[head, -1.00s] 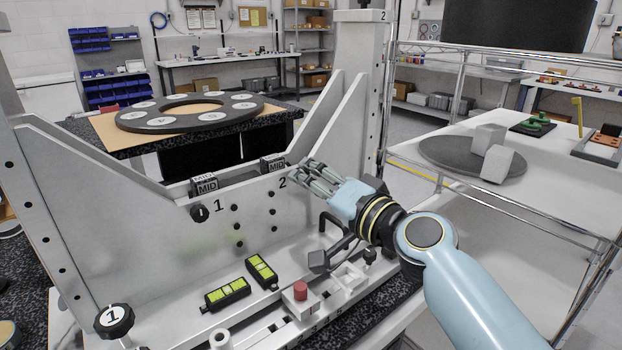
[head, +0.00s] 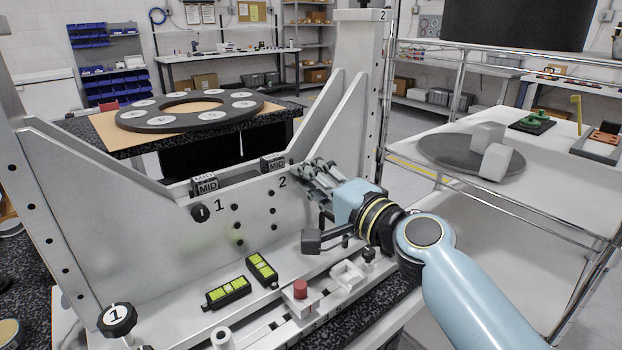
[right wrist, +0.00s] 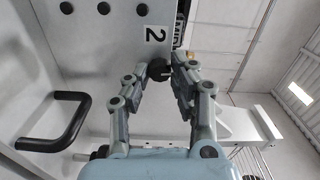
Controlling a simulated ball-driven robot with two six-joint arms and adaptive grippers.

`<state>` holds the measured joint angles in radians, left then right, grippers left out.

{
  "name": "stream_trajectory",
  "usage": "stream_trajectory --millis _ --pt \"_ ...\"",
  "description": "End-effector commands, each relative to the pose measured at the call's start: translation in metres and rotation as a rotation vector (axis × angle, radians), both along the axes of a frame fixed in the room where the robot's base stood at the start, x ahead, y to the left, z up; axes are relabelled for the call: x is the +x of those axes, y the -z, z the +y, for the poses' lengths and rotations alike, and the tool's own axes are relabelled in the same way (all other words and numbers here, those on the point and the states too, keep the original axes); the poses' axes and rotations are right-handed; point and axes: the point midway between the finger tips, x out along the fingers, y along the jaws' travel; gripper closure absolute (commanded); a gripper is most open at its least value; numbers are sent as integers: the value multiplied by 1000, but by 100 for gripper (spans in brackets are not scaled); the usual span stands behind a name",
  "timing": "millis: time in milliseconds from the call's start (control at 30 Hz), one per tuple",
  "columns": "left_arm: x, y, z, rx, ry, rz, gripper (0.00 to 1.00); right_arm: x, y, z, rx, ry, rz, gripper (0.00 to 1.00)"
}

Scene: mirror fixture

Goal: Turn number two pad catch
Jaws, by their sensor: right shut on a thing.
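The number two pad catch is a small black knob (right wrist: 160,71) beside the printed 2 (right wrist: 154,34) in the right wrist view. My right gripper (right wrist: 163,73) is shut on it, with a fingertip on either side. In the head view my right gripper (head: 302,172) is at the grey fixture wall (head: 150,215), just right of the 2 (head: 282,182), and its fingers hide the catch. The number one catch (head: 200,213), a similar black knob, sits farther left by the printed 1. My left gripper is not in view.
Two MID blocks (head: 207,186) stand on the wall's top edge. A black bar handle (right wrist: 72,124) juts out near my right gripper. Green-yellow levels (head: 262,269) and a red button (head: 300,289) lie below. A wire rack (head: 430,172) stands at the right.

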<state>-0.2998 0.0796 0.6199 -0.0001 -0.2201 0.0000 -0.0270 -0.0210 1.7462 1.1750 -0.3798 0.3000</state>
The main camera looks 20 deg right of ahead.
Motion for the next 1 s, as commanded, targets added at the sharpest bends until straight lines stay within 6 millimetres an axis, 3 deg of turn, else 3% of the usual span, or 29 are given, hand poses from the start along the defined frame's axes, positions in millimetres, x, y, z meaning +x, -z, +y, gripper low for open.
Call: stream_trajectory --millis 267,300,467,767,1000 --pt "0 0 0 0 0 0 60 0 1 0 -1 0 2 100" --pt "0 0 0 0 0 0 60 0 1 0 -1 0 2 74" --pt "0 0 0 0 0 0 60 0 1 0 -2 0 2 54" --pt "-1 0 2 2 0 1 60 -3 1 -1 -1 0 1 54" --pt "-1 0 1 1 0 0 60 -40 2 -15 -4 0 3 54"
